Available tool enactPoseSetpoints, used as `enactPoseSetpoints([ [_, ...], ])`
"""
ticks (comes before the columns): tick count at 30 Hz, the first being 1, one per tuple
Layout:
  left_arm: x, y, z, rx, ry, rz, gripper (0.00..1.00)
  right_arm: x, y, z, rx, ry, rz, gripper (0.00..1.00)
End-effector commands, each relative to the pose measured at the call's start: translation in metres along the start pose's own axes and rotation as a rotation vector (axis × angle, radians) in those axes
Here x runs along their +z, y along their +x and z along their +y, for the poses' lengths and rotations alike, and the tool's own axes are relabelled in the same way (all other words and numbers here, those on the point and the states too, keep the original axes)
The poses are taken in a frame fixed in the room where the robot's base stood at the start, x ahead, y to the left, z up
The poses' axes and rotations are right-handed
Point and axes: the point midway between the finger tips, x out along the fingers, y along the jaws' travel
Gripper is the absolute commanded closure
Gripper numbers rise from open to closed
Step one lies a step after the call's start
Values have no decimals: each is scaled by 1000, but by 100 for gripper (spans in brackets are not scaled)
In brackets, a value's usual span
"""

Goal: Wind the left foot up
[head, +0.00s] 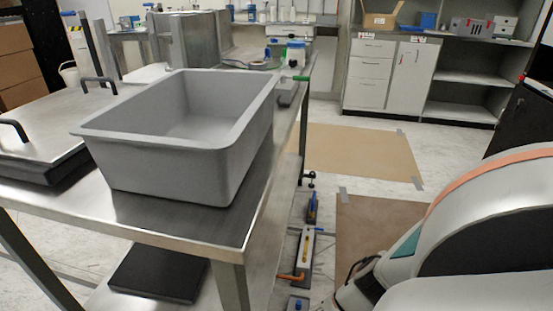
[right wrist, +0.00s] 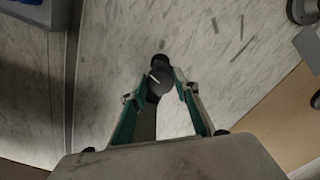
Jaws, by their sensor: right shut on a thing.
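In the right wrist view my right gripper (right wrist: 163,84) is shut on a dark round foot (right wrist: 160,72) with a pale line on it. The foot lies between the two green-sided fingertips, and a grey post (right wrist: 145,122) shows below it between the fingers. Whether the foot touches the floor cannot be told. In the head view my right arm (head: 470,235) fills the lower right, and its fingertips and the held foot cannot be made out there. My left gripper is not in view.
A steel table (head: 190,222) carries a grey tub (head: 175,165). Tools (head: 305,250) lie low beside the table. Brown mats (head: 360,150) cover part of the floor. Cabinets (head: 375,75) stand at the back. Another round grey foot (right wrist: 302,10) shows at the upper right of the wrist view.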

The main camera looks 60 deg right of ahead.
Motion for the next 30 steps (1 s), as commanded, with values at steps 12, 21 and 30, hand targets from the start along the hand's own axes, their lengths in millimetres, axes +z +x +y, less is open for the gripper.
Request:
enactPoseSetpoints([
  [12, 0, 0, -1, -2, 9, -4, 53, 1, 0, 0, -1, -92, -2, 92],
  [21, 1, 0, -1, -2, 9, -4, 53, 1, 0, 0, -1, -91, -1, 53],
  [30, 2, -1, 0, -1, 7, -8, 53, 1, -4, 0, -1, -90, -2, 53],
])
